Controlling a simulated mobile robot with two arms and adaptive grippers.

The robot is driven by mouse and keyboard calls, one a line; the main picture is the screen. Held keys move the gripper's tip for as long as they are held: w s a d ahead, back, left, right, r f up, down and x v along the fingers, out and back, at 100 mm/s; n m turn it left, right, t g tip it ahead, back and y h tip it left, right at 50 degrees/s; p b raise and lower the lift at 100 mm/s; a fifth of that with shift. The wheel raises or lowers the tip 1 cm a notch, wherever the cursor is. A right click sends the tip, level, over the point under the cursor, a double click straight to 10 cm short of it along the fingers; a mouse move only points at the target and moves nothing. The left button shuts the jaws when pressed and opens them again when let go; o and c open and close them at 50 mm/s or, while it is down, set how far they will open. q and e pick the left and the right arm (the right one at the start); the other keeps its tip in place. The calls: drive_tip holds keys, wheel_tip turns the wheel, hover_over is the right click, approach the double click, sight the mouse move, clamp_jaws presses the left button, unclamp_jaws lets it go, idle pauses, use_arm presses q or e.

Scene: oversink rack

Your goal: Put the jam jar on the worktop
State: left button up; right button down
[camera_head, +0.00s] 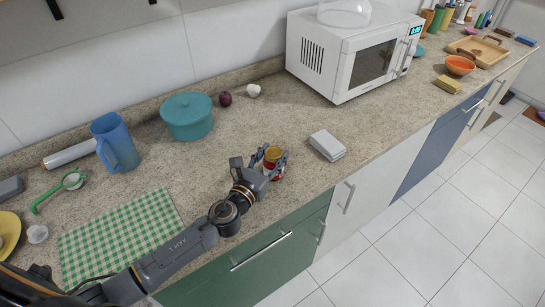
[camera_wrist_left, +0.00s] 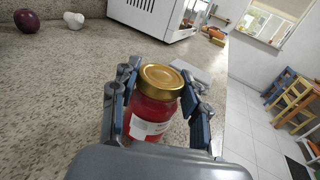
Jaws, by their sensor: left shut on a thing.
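The jam jar (camera_wrist_left: 154,106) has a gold lid, red contents and a white label. In the left wrist view it stands upright between the fingers of my left gripper (camera_wrist_left: 160,105), which is shut on it. In the head view the jar (camera_head: 272,156) is at the worktop's front part, with my left gripper (camera_head: 270,162) around it. The speckled beige worktop (camera_head: 240,130) lies under and around the jar. The jar's base is mostly hidden, so I cannot tell whether it touches the worktop. My right gripper is not in view.
A grey-white box (camera_head: 327,145) lies right of the jar. A white microwave (camera_head: 345,55) stands behind. A teal pot (camera_head: 187,116), an onion (camera_head: 225,99) and a garlic bulb (camera_head: 253,90) are at the back. A green checked cloth (camera_head: 120,235) lies left. Bare worktop surrounds the jar.

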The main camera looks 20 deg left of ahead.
use_arm(q)
drive_tip(key=shift+r, duration=0.15)
drive_tip(key=shift+f, duration=0.2)
drive_tip(key=o, duration=1.4)
